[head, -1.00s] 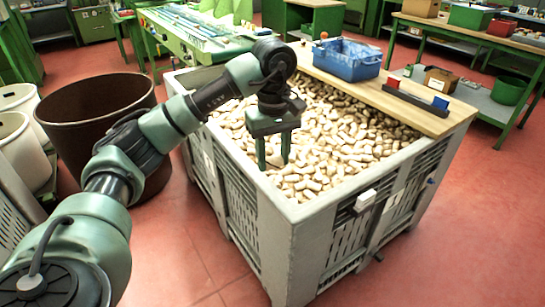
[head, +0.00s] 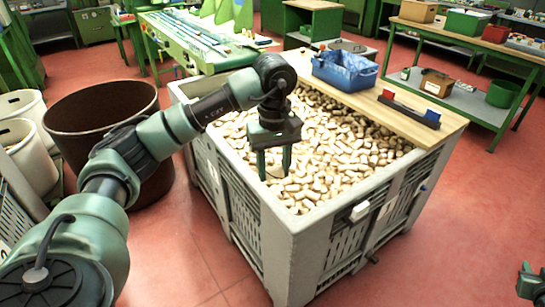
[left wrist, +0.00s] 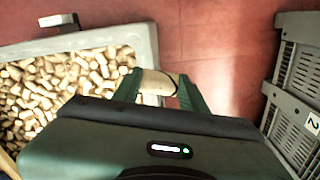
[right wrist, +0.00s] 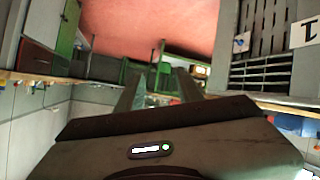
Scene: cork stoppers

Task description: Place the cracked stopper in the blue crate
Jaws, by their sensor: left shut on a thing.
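My left gripper (head: 274,166) is over the near left part of a big grey bin full of cork stoppers (head: 345,140). In the left wrist view it is shut on one pale stopper (left wrist: 157,83), which lies crosswise between the fingers with a dark line near its right end. I cannot tell whether that line is a crack. The blue crate (head: 345,73) stands on a wooden board (head: 405,108) across the bin's far side, behind and right of the left gripper. My right gripper (right wrist: 157,88) shows its fingers apart, with no stopper visible between them.
The grey bin's rim (head: 345,192) surrounds the stoppers. A dark holder (head: 408,108) with a red and a blue block lies on the board, right of the crate. A brown barrel (head: 95,115) stands left of the bin. Red floor is clear at the right.

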